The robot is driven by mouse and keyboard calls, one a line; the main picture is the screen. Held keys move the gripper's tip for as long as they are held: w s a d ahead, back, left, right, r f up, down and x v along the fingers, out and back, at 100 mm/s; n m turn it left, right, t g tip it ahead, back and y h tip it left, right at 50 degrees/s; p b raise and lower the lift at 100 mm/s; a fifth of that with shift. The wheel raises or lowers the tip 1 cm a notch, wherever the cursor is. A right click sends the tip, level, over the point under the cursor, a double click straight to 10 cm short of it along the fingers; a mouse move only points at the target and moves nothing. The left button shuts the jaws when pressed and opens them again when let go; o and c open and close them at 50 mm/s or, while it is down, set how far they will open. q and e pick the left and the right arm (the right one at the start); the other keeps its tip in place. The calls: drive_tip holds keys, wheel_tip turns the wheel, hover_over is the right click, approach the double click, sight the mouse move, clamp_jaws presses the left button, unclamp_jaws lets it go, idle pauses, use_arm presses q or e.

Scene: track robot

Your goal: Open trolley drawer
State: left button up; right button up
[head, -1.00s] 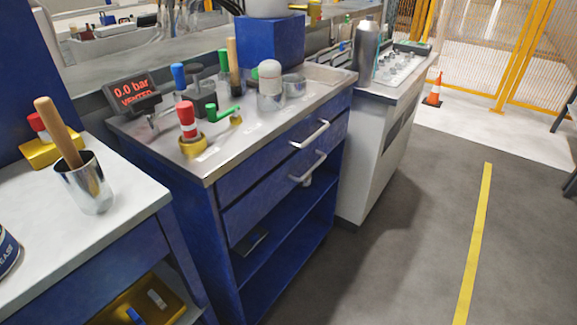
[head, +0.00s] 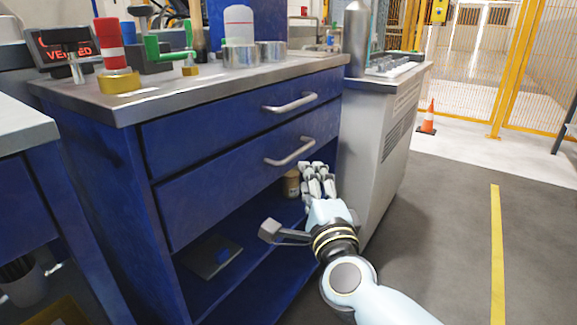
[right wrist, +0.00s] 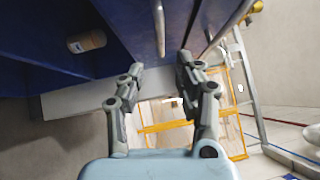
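The blue trolley has two shut drawers, an upper drawer (head: 220,120) and a lower drawer (head: 225,175), each with a silver bar handle. The upper handle (head: 290,103) and lower handle (head: 289,151) are clear in the head view. My right gripper (head: 316,166) is near the lower handle's right end. In the right wrist view, my right gripper (right wrist: 160,66) is open and empty. A bar handle (right wrist: 160,28) lies just ahead of the gap between its fingers, and another bar handle (right wrist: 228,25) is to the right. My left gripper is not in view.
Below the drawers are open shelves, with a brown jar (head: 291,183) close to my gripper and a dark flat item (head: 210,257). Several tools and cups stand on the trolley top (head: 190,88).

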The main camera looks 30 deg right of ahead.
sight(299, 149)
drive_tip(key=x, duration=1)
drive_tip(key=shift+w+d+r, duration=0.1)
drive_tip(key=shift+w+d, duration=0.1)
drive_tip(key=shift+w, duration=0.05)
drive_tip(key=shift+c, duration=0.2)
clamp_jaws()
